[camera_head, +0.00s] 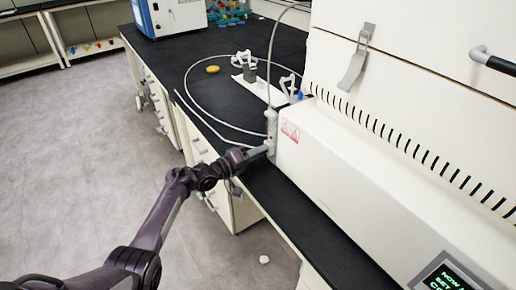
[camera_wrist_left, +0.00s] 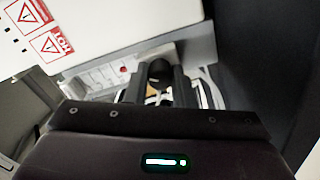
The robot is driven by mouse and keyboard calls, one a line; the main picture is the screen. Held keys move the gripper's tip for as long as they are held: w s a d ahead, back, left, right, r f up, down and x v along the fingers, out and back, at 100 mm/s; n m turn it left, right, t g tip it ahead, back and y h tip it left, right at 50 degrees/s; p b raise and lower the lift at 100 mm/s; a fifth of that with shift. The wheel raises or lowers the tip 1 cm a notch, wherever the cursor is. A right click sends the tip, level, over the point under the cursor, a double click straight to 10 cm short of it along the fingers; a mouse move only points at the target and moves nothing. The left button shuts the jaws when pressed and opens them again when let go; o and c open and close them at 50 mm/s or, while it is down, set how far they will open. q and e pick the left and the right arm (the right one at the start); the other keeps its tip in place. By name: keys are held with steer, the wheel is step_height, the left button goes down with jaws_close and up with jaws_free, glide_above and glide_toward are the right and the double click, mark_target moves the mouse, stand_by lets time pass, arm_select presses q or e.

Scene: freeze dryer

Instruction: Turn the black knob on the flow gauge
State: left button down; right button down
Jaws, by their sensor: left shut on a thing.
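The flow gauge (camera_head: 271,122) is a slim pale upright piece at the left end of the white freeze dryer. In the left wrist view the gauge's pale panel (camera_wrist_left: 100,76) shows small red marks. The black knob (camera_wrist_left: 160,71) is a round dark shape between the fingers of my left gripper (camera_wrist_left: 158,88). My left gripper is shut on the knob; the fingers partly hide it. In the head view my left gripper (camera_head: 262,150) reaches the lower part of the gauge from the left, and the knob cannot be made out there. My right gripper is not in view.
The white freeze dryer (camera_head: 340,165) fills the right side, with a lit display (camera_head: 448,279) and red warning labels (camera_wrist_left: 52,43). A tube (camera_head: 188,85) loops over the black bench top (camera_head: 185,52). A yellow disc (camera_head: 213,69) and white clamp-like parts (camera_head: 243,58) lie behind.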

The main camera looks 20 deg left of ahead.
arm_select(q)
steer(key=n+p, duration=0.1)
steer(key=n, duration=0.2)
steer(key=shift+r+n, duration=0.15)
steer(key=shift+n, duration=0.25)
steer(key=shift+n+p, duration=0.7)
steer(key=shift+n, duration=0.9)
steer(key=c, duration=1.2)
jaws_free()
steer(key=shift+f, duration=0.2)
steer(key=shift+c, duration=0.2)
steer(key=shift+s+a, duration=0.1)
steer(key=p+v, duration=0.1)
steer(key=v, duration=0.6)
steer(key=shift+s+a, duration=0.2)
steer(key=shift+s, duration=0.05)
